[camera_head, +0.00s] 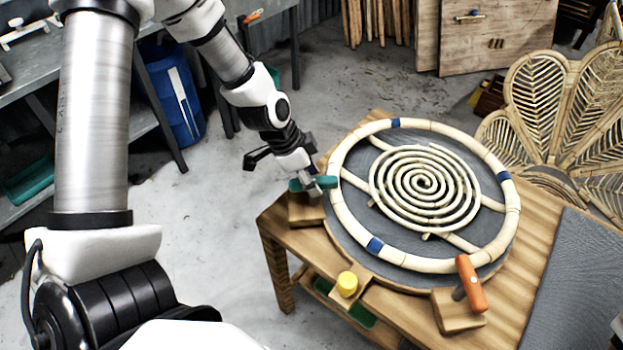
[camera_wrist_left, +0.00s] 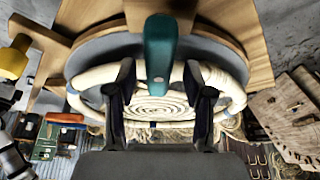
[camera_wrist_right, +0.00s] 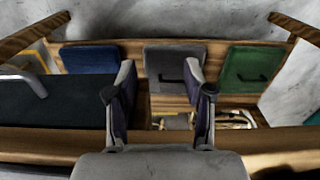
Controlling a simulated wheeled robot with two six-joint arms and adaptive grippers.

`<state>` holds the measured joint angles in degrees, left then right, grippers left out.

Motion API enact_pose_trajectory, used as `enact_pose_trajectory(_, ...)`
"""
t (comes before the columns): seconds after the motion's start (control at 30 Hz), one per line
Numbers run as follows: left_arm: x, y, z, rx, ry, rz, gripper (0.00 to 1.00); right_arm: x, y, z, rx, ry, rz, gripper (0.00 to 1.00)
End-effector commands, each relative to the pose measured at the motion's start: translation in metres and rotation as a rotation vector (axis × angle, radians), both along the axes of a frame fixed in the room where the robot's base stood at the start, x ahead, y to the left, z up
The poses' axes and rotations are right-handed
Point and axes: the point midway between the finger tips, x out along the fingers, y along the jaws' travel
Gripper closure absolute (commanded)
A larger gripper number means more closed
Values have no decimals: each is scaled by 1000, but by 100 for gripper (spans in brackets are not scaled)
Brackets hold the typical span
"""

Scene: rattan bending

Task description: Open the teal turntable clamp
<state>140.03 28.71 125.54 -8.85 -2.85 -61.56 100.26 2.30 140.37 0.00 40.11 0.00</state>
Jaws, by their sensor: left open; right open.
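The teal turntable clamp (camera_head: 326,182) sits on a wooden block (camera_head: 305,210) at the left edge of the round turntable. Its teal lever lies roughly level in the head view, partly covered by my left gripper (camera_head: 284,172). In the left wrist view the teal lever (camera_wrist_left: 160,45) stands large and central, between the lines of my open left fingers (camera_wrist_left: 158,66). I cannot tell whether they touch it. My right gripper (camera_wrist_right: 160,66) is open with nothing between its fingers, and is outside the head view.
A pale rattan ring (camera_head: 338,205) with blue bands and a rattan spiral (camera_head: 425,185) lie on the turntable. An orange clamp (camera_head: 470,284) and a yellow knob (camera_head: 347,283) stand at its front edge. Blue (camera_wrist_right: 88,59), grey and green panels show below my right gripper.

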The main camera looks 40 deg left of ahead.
Motion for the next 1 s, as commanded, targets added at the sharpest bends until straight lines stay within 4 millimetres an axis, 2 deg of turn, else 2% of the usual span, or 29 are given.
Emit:
enact_pose_trajectory(0.1,0,0,1,0,0,0,48,0,0,1,0,0,0,48)
enact_pose_trajectory(0.13,0,0,1,0,0,0,55,0,0,1,0,0,0,48)
enact_pose_trajectory(0.2,0,0,1,0,0,0,80,0,0,1,0,0,0,48)
enact_pose_trajectory(0.27,0,0,1,0,0,0,100,0,0,1,0,0,0,48)
enact_pose_trajectory(0.67,-1,0,1,0,3,15,100,0,0,5,0,0,0,48)
enact_pose_trajectory(1.0,-1,0,3,2,4,117,100,0,0,22,0,0,0,48)
